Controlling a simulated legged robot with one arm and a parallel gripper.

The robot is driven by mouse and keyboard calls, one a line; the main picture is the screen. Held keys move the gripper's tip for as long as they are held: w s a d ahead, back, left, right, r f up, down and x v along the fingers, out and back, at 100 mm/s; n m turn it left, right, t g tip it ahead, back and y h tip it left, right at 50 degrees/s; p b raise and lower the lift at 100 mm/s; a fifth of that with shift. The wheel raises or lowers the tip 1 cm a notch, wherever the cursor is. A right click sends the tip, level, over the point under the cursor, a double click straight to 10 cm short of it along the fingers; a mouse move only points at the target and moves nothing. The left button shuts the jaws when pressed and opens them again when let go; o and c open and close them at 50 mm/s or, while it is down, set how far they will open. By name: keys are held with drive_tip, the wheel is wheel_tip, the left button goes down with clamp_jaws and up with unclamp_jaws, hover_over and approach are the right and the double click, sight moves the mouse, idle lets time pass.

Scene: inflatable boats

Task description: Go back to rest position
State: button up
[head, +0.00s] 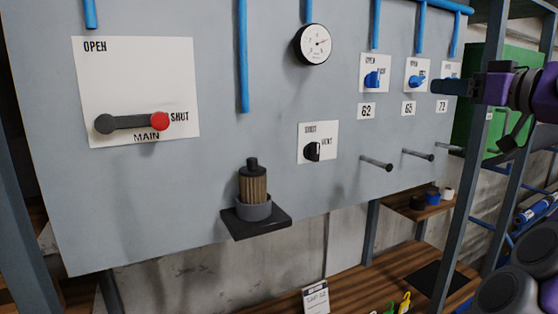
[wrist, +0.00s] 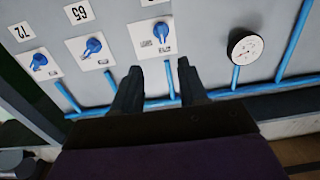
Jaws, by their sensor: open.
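My gripper (head: 452,87) is at the right side of the head view, raised in front of the panel near the rightmost blue valve. In the wrist view its two dark fingers (wrist: 158,76) are spread apart with nothing between them. Behind them are the grey panel and a blue pipe. From the head view I cannot tell the exact gap between the fingers and the panel.
The grey panel (head: 210,180) carries a MAIN lever (head: 135,122) with its red end at SHUT, a gauge (head: 313,44), blue valves (head: 373,79) and protruding pegs (head: 376,163). A cartridge (head: 253,186) stands on a small shelf. A wooden bench (head: 355,283) lies below.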

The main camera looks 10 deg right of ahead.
drive_tip(key=w+a+f+m+g+y, duration=0.1)
drive_tip(key=a+f+g, duration=0.5)
drive_tip(key=a, duration=0.6)
drive_tip(key=w+a+f+g+y, duration=0.1)
drive_tip(key=a+f+g+y, duration=0.15)
drive_tip(key=a+f, duration=0.8)
drive_tip(key=s+a+f+m+g+h, duration=0.1)
drive_tip(key=s+a+f+g+h, duration=0.1)
drive_tip(key=s+a+f, duration=0.4)
drive_tip(key=s+a+f+g+h, duration=0.25)
drive_tip(key=s+a+f, duration=0.2)
drive_tip(key=f, duration=0.35)
drive_tip(key=s+d+f+m+g+h, duration=0.1)
drive_tip(key=s+d+f+g+h, duration=0.25)
drive_tip(key=s+f, duration=0.85)
drive_tip(key=s+d+f+m+g+h, duration=0.15)
drive_tip(key=s+d+f, duration=0.25)
drive_tip(key=s+f, duration=0.75)
wheel_tip(320, 180, down, 13)
drive_tip(key=s+b, duration=0.1)
drive_tip(key=b, duration=1.4)
drive_tip(key=shift+s+g, duration=0.3)
